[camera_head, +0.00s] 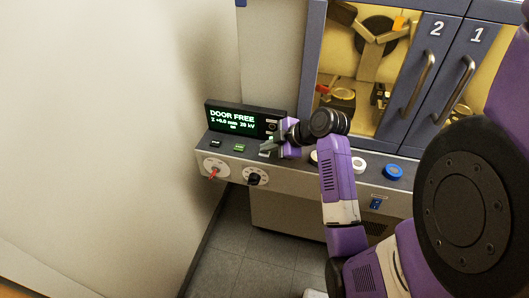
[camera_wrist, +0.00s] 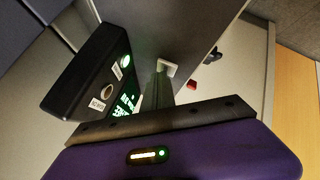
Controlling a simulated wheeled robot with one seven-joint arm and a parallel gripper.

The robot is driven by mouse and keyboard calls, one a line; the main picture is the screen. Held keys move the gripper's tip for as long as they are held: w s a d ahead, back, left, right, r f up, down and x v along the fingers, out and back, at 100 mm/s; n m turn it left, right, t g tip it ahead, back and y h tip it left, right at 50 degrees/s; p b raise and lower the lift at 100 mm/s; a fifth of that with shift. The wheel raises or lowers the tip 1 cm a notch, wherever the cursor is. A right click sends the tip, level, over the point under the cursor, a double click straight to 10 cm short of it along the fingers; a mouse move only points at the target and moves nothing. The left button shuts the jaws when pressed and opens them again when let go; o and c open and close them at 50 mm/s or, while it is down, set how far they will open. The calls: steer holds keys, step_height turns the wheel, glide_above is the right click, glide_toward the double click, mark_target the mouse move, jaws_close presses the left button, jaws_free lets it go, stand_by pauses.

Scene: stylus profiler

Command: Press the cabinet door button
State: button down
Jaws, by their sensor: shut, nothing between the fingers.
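My gripper (camera_head: 268,147) is shut and empty, low over the sloped control panel just right of the display (camera_head: 238,118), which reads "DOOR FREE". In the wrist view the gripper tips (camera_wrist: 162,75) are at a pale square button (camera_wrist: 168,67); I cannot tell whether they touch it. In the head view that button (camera_head: 265,154) is partly hidden by the gripper. To its left are a green-labelled button (camera_head: 239,148) and a dark button (camera_head: 215,142). Their labels are too small to read, so I cannot tell which is the door button. The cabinet doors (camera_head: 436,75), marked 2 and 1, look closed.
A red-handled switch (camera_head: 213,174) and a black knob (camera_head: 253,179) are on the panel's front face. A bare wall stands at left.

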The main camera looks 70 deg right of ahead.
mark_target(267, 154)
steer(key=shift+r+p, duration=0.6)
steer(key=shift+r, duration=0.15)
steer(key=shift+r, duration=0.1)
step_height(267, 154, up, 5)
steer(key=p, duration=0.4)
steer(key=shift+a, duration=0.1)
stand_by(0.9)
